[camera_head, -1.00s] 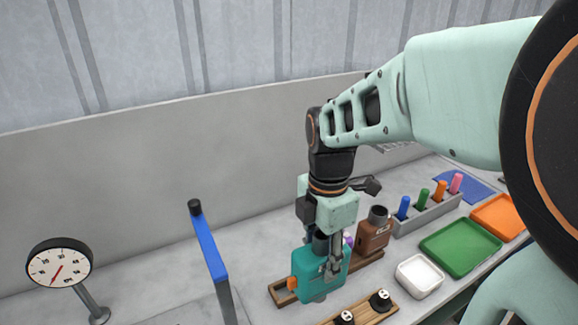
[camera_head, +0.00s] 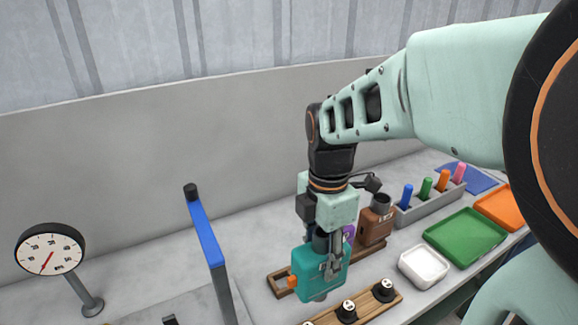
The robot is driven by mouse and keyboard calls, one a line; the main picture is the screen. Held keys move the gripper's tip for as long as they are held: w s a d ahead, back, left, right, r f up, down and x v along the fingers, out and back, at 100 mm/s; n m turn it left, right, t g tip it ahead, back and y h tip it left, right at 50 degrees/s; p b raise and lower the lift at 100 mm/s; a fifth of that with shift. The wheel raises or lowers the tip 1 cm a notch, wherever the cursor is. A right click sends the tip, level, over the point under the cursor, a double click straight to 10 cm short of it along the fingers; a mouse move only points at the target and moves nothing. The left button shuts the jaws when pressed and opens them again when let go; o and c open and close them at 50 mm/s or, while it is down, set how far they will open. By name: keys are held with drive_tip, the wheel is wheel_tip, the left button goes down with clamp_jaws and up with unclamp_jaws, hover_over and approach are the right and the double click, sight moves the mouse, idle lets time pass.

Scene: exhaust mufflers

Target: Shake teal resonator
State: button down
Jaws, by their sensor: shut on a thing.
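The teal resonator (camera_head: 308,279) is a box-shaped body with a dark neck on top and an orange stub at its left. My gripper (camera_head: 334,266) points down and is shut on the teal resonator at its upper part; the far finger is partly hidden. The resonator hangs in front of a wooden rack (camera_head: 276,285). I cannot tell exactly how high it is above the bench. A brown resonator (camera_head: 375,225) stands at the right end of that rack. A purple one (camera_head: 349,234) is mostly hidden behind my gripper.
A wooden strip with black knobs (camera_head: 381,291) lies in front. A white tray (camera_head: 424,266), green tray (camera_head: 466,237) and orange tray (camera_head: 497,207) lie at right, before a grey holder (camera_head: 430,208) with coloured pegs. A blue-topped post (camera_head: 206,235) and dial gauge (camera_head: 50,250) stand left.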

drive_tip(key=shift+s+f, duration=0.15)
drive_tip(key=shift+f, duration=0.55)
drive_tip(key=r, duration=0.1)
drive_tip(key=w+r, duration=0.1)
drive_tip(key=r, duration=0.1)
drive_tip(key=shift+r, duration=0.15)
drive_tip(key=shift+s+f, duration=0.2)
drive_tip(key=shift+f, duration=0.35)
drive_tip(key=shift+s+f, duration=0.15)
drive_tip(key=shift+f, duration=0.7)
drive_tip(key=r, duration=0.2)
drive_tip(key=shift+w+r, duration=0.35)
drive_tip(key=shift+r, duration=0.05)
drive_tip(key=f, duration=0.3)
drive_tip(key=shift+s+f, duration=0.1)
drive_tip(key=shift+s, duration=0.25)
drive_tip(key=shift+w, duration=0.2)
drive_tip(key=shift+s, duration=0.15)
